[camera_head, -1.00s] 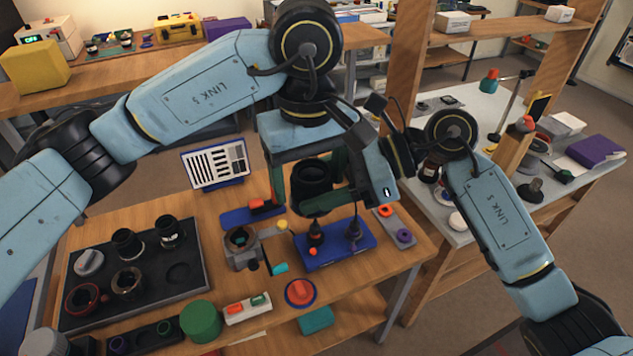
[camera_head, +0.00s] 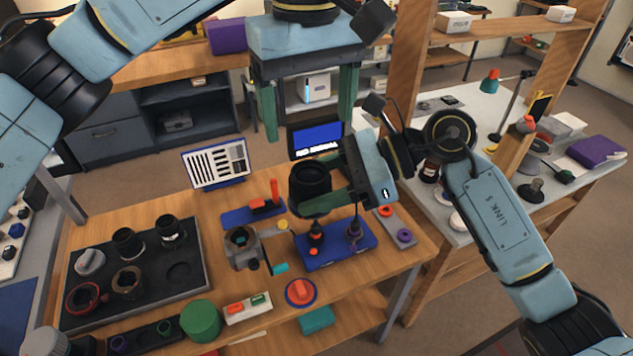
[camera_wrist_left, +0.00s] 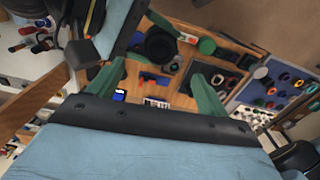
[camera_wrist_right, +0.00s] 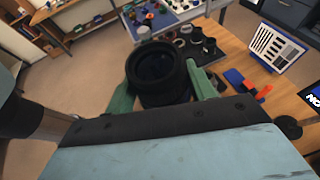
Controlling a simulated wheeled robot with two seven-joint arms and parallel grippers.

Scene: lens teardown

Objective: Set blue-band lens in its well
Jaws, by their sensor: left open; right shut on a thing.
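My right gripper (camera_head: 322,203) is shut on a black lens barrel (camera_head: 309,180), held upright above the blue stand; its dark open top also shows in the right wrist view (camera_wrist_right: 158,72). My left gripper (camera_head: 308,112) is open and empty, raised behind the held barrel. A dark tray (camera_head: 205,255) at the left of the table holds several lens parts, and a round well (camera_head: 180,276) at its right side looks empty. Which part there is the blue-band lens, if any, I cannot tell.
A blue stand (camera_head: 338,250) with two dark upright tools sits under the barrel. A grey clamp fixture (camera_head: 240,247), a striped chart (camera_head: 216,161), a green cylinder (camera_head: 201,320) and a red knob (camera_head: 300,292) surround it. A screen (camera_head: 316,138) stands at the back.

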